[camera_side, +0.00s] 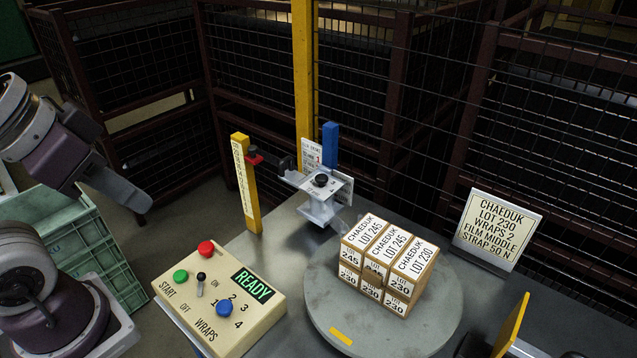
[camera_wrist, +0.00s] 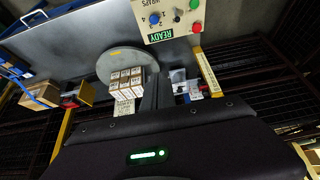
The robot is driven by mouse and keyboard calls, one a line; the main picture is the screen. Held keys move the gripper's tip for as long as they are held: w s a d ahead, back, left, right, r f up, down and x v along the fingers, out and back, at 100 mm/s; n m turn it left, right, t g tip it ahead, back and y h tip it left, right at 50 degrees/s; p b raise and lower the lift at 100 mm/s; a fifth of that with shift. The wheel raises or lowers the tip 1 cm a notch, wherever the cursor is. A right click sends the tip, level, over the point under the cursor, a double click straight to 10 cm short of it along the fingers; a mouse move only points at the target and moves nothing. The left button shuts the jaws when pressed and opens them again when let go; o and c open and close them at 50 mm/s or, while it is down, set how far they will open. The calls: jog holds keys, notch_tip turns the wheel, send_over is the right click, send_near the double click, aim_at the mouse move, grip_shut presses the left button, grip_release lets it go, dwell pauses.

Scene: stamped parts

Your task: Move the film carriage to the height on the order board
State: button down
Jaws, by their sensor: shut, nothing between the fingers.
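The film carriage (camera_side: 318,207) is a pale grey bracket with a black knob on top, beside a blue upright (camera_side: 330,146). A dark arm with a red piece (camera_side: 255,158) reaches from it to the upper part of a yellow lettered post (camera_side: 246,190); the lettering is too small to read. The order board (camera_side: 498,228) reads CHAEDUK, LOT 230, WRAPS 2, FILM MIDDLE, STRAP 50 N. My gripper (camera_side: 140,200) is shut and empty at the left, well apart from the carriage. The carriage also shows small in the wrist view (camera_wrist: 186,88).
Cartons (camera_side: 386,262) marked LOT 245 and LOT 230 stand on a round grey turntable (camera_side: 425,325). A control box (camera_side: 220,300) with buttons, a lever and a READY display sits at the front left. Green crates (camera_side: 85,240) stand left; mesh fencing lies behind.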

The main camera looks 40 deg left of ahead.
dwell(0.3)
jog(key=c, duration=1.9)
grip_release()
jog(key=shift+w, duration=0.1)
jog(key=o, duration=0.5)
jog(key=w+a+r, duration=0.2)
jog(key=w, duration=1.1)
jog(key=shift+a+y, duration=0.3)
jog(key=shift+a, duration=0.05)
jog(key=g+y, duration=0.1)
send_over(284, 159)
jog(key=s+d, duration=0.4)
jog(key=s, duration=0.2)
notch_tip(284, 159, down, 13)
jog(key=shift+m+y, duration=0.3)
jog(key=x, duration=0.4)
jog(key=a+x, duration=0.1)
jog(key=x, duration=0.7)
jog(key=shift+w+a, duration=0.25)
jog(key=shift+w, duration=0.15)
jog(key=shift+c, duration=0.5)
grip_shut()
